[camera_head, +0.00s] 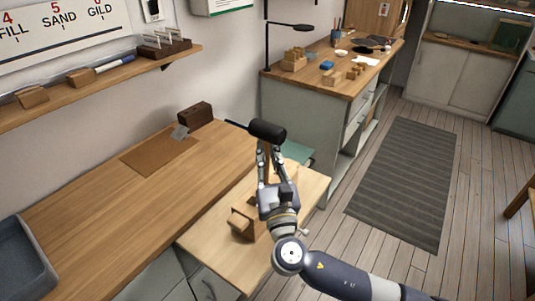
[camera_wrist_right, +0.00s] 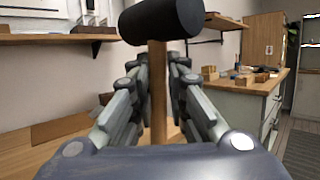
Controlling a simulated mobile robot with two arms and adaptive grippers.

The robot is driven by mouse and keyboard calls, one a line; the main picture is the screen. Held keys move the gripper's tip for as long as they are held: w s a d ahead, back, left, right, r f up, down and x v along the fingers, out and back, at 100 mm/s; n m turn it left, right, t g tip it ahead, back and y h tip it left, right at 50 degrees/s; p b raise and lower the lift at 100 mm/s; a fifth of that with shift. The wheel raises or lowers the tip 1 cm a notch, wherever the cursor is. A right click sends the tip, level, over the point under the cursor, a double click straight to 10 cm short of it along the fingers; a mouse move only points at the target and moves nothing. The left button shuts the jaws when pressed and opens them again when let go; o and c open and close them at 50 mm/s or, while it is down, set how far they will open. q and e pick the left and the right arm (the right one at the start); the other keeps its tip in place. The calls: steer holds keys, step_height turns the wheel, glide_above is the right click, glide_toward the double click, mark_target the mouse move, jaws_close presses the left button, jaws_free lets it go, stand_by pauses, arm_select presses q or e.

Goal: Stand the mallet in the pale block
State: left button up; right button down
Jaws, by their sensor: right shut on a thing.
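The mallet has a black cylindrical head (camera_head: 267,131) and a wooden handle. My right gripper (camera_head: 269,150) is shut on the handle, just below the head. In the right wrist view the mallet head (camera_wrist_right: 161,20) sits above the fingers, and the handle (camera_wrist_right: 158,100) runs down upright between them. My left gripper is out of view.
The long workbench (camera_head: 95,212) carries a brown mat (camera_head: 158,157), a dark brown box (camera_head: 195,115) and a grey tray (camera_head: 22,262). A wall shelf (camera_head: 100,88) runs above. A second bench (camera_head: 350,82) with small blocks and a lamp stands behind. The workbench's middle is clear.

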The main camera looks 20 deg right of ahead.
steer(key=c, duration=1.5)
jaws_free()
steer(key=shift+s, duration=0.1)
steer(key=shift+s+a+f, duration=0.1)
steer(key=shift+s+f, duration=0.2)
steer(key=shift+s, duration=0.3)
steer(key=b+v, duration=0.1)
steer(key=v, duration=0.6)
steer(key=shift+s, duration=0.3)
